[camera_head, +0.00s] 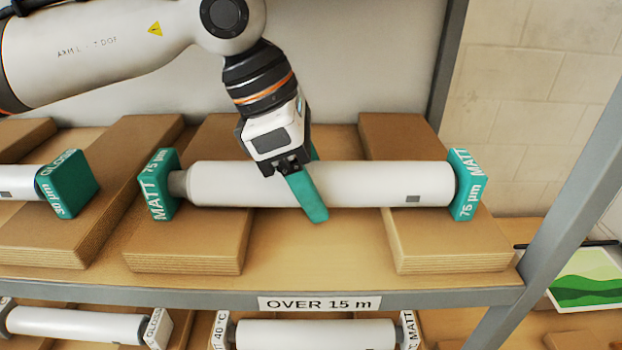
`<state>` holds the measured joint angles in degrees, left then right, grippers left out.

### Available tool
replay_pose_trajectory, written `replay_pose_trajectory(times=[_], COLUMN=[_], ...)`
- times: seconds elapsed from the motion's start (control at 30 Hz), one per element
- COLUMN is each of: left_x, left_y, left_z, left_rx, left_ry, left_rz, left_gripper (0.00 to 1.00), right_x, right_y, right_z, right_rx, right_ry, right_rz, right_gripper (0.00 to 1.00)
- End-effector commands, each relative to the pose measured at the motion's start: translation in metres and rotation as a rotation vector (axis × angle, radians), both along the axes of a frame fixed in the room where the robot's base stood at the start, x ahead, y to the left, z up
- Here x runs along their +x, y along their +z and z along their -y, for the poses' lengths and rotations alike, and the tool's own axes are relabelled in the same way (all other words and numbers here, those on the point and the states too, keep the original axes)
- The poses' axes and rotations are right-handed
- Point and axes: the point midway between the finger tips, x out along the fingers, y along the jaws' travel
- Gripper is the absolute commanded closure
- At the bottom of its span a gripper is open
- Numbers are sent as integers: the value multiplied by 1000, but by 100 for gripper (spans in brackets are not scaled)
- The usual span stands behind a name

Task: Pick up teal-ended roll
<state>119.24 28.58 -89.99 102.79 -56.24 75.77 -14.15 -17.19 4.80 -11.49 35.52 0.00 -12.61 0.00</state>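A white roll (380,184) with teal square ends lies across two wooden blocks on the shelf. Its left end (158,186) and right end (467,186) read MATT 75 µm. My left gripper (312,185) reaches down over the roll's middle. One teal finger crosses the roll's front side; the other shows only slightly behind it. The fingers straddle the roll, but whether they press on it is hidden. Another white roll (18,182) at the left edge has a teal end (68,184) marked GLOSS. My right gripper is not in view.
The shelf's grey front rail (180,297) carries an OVER 15 m label (319,303). White-ended rolls (316,334) lie on the shelf below. A grey upright (555,215) stands at the right. Bare shelf (318,255) shows between the left block (190,240) and right block (450,245).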

Motion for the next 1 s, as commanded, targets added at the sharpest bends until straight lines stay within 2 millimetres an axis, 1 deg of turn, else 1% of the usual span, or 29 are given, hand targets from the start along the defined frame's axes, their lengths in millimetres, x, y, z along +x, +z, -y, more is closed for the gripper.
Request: replay_pose_trajectory(times=[0.03, 0.3, 0.33, 0.57, 0.73, 0.87, 1.0], left_x=[0, 0, 0, 0, 1, 1, 1], left_y=[0, 0, 0, 2, 6, 15, 32], left_z=[0, 0, 0, 0, 1, 1, 1], left_rx=[0, 0, 0, -3, -3, -5, -5], left_ry=[0, 0, 0, 0, 1, 0, 0], left_rz=[0, 0, 0, 2, 4, 3, 5], left_gripper=[47, 92, 95, 95, 95, 95, 95], right_x=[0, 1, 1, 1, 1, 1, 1], right_y=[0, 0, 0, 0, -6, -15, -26], right_z=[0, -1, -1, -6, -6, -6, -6], right_rx=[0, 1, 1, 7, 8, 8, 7], right_ry=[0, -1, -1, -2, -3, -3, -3], right_rz=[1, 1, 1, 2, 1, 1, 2], right_gripper=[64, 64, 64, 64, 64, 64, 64])
